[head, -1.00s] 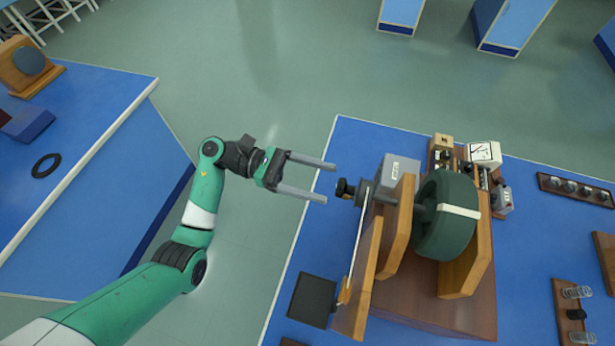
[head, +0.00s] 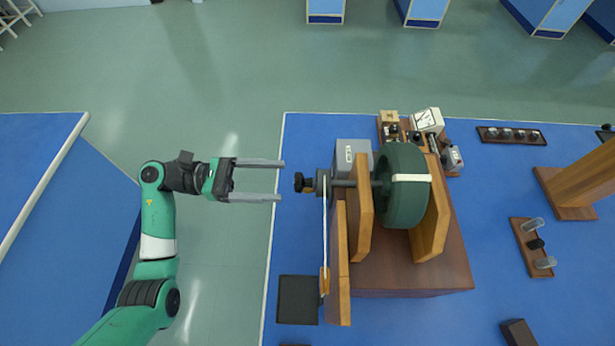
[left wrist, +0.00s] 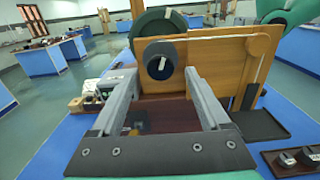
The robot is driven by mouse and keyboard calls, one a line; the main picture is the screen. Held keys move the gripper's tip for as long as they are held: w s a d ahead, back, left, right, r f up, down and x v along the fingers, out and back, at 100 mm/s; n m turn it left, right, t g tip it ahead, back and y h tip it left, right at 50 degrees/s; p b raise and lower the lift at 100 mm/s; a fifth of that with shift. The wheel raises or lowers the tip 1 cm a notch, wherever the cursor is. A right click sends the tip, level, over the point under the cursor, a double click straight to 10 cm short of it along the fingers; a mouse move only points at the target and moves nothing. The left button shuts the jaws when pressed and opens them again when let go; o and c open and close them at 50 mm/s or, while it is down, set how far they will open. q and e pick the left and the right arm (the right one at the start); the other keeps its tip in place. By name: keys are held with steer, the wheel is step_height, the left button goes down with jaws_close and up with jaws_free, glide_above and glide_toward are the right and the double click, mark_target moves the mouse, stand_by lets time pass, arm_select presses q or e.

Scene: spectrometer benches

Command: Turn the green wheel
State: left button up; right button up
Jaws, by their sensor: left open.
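The dark green wheel (head: 404,205) with a white stripe stands between wooden uprights on a brown base. Its shaft runs left to a grey pulley and a black knob (head: 299,182) at the end. My left gripper (head: 282,180) is open and empty, just left of the knob, its fingers pointing at it and apart from it. In the left wrist view, the round dark shaft end (left wrist: 161,61) shows ahead between the open fingers, with part of the green wheel (left wrist: 159,22) behind it. My right gripper is not in view.
The wheel stand's brown base (head: 410,278) rests on a blue bench (head: 490,215). A grey box (head: 350,150) sits beside the upright, with small instruments behind. A dark square plate (head: 298,300) lies at front left. Open floor separates this bench from the left one (head: 60,215).

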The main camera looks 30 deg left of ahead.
mark_target(305, 181)
arm_select(q)
steer(key=x, duration=0.9)
steer(key=shift+p, duration=0.3)
jaws_close()
